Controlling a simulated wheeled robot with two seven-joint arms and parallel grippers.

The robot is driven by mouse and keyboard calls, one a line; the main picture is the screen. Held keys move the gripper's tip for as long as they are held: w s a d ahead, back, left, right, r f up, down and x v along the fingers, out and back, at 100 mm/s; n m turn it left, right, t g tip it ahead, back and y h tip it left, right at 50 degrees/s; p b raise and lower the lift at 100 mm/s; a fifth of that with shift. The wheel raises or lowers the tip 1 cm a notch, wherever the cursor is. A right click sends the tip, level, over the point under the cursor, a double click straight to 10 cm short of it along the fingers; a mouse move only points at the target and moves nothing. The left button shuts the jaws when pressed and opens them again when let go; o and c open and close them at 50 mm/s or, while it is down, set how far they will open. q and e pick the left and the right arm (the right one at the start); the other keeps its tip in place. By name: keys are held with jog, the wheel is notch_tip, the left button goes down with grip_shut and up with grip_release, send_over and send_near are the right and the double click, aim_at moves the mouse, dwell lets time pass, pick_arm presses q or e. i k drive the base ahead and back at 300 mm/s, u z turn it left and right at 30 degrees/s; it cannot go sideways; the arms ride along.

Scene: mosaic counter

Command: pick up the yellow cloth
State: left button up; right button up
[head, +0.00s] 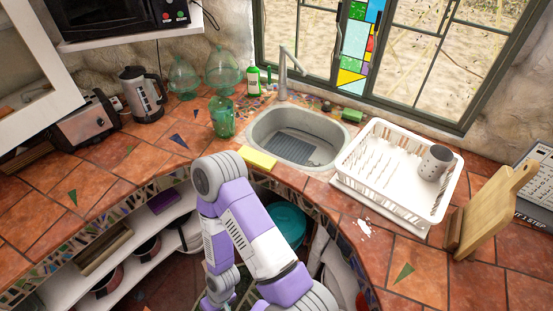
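The yellow cloth (257,158) lies flat on the tiled counter at its front edge, just left of the sink. It looks like a small folded rectangle. One of my arms, purple and white, rises from the bottom edge. Its bend stands just in front of the cloth and close to its lower left side in the picture. From there the arm runs back down to a grey wrist part at the bottom edge. I see no fingertips of either gripper, and nothing shows as held.
The sink (270,133) with its tall tap is right of the cloth. A white dish rack (365,188) with a grey cup stands further right, then a wooden board (492,212). A green glass jar (222,118) stands behind left. The left counter front is clear. Open shelves lie below.

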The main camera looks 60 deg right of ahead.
aim_at(266, 162)
jog(key=z, duration=1.7)
